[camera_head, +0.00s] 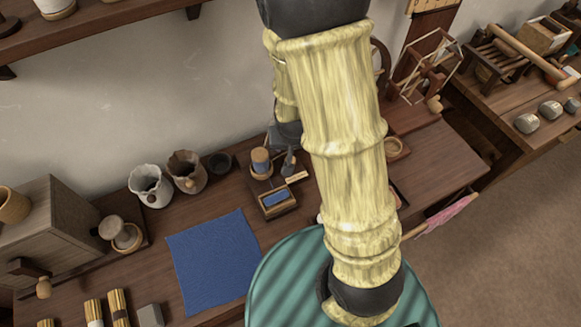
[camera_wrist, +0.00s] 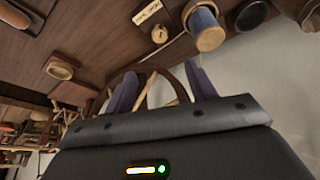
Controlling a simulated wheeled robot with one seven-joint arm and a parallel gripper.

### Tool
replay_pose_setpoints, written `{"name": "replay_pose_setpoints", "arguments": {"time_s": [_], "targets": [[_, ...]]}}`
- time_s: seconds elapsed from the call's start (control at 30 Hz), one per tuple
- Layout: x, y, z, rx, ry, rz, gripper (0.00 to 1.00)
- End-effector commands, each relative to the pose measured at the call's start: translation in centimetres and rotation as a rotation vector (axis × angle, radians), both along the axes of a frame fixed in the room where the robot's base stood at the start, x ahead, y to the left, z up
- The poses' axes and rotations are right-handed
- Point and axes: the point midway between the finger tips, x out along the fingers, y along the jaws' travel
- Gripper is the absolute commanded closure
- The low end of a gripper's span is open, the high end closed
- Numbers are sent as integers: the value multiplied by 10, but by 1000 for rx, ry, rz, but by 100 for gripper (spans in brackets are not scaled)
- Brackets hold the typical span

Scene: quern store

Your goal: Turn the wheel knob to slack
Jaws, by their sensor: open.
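My gripper (camera_wrist: 163,86) shows in the wrist view with its two purple-grey fingers apart and nothing seen held between them. A dark brown wheel rim (camera_wrist: 163,72) curves up behind and between the fingers; I cannot tell whether they touch it. In the head view part of the wheel rim (camera_head: 381,60) shows just right of my arm, which hides the rest. A small round tan knob (camera_wrist: 159,34) with a dark mark sits on the wood beside a pale label (camera_wrist: 147,12), apart from the fingers. I cannot tell for certain that it is the wheel knob.
A wooden frame winder (camera_head: 428,75) stands right of the wheel. A round tan dish (camera_head: 396,149) lies right. A blue cloth (camera_head: 213,258) covers bench space in front.

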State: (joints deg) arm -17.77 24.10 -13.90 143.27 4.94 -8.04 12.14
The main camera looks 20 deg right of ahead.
Motion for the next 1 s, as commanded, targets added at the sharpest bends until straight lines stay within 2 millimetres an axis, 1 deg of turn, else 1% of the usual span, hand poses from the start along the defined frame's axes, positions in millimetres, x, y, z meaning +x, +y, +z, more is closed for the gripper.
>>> {"name": "replay_pose_setpoints", "arguments": {"time_s": [0.03,0.37,0.57,0.67,1.0], "targets": [[1,0,-7,-2,-3,-2,44],[2,0,-5,-3,-6,-4,44],[5,-1,-13,-3,-4,-5,44],[9,-1,-24,-4,-2,-5,44],[26,-5,-68,-3,-3,-5,44]]}}
